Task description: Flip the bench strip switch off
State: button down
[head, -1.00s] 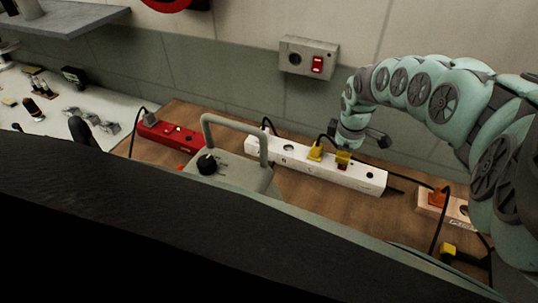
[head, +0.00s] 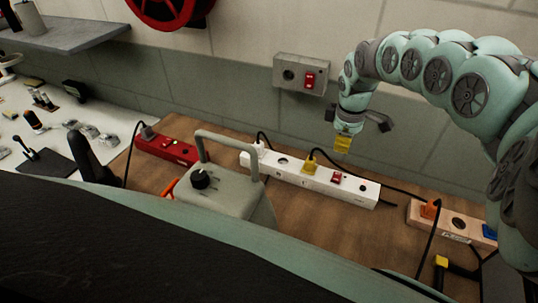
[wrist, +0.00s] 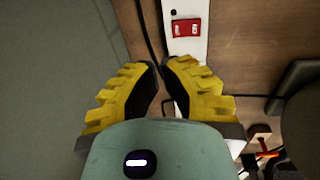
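A white power strip (head: 290,174) lies on the wooden bench, with a red rocker switch (head: 337,177) near its right end. The rocker also shows in the wrist view (wrist: 186,28), with pale marks on its face; its on or off position is unclear. I cannot tell for certain which strip is the bench strip. My gripper (head: 342,146) is above and behind the white strip, apart from it. In the wrist view its yellow fingers (wrist: 159,64) have their tips drawn nearly together, with nothing between them.
A yellow plug (head: 309,164) sits in the white strip. A red strip (head: 167,148) lies to the left and a beige strip (head: 450,222) to the right. A grey box with a handle (head: 227,197) stands in front. A wall box (head: 300,74) has a red switch. Black cables cross the bench.

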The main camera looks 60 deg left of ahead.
notch_tip(320, 180, up, 6)
jog(key=b, duration=0.1)
jog(key=shift+w+a+r, duration=0.15)
jog(key=shift+w, duration=0.2)
dwell(0.3)
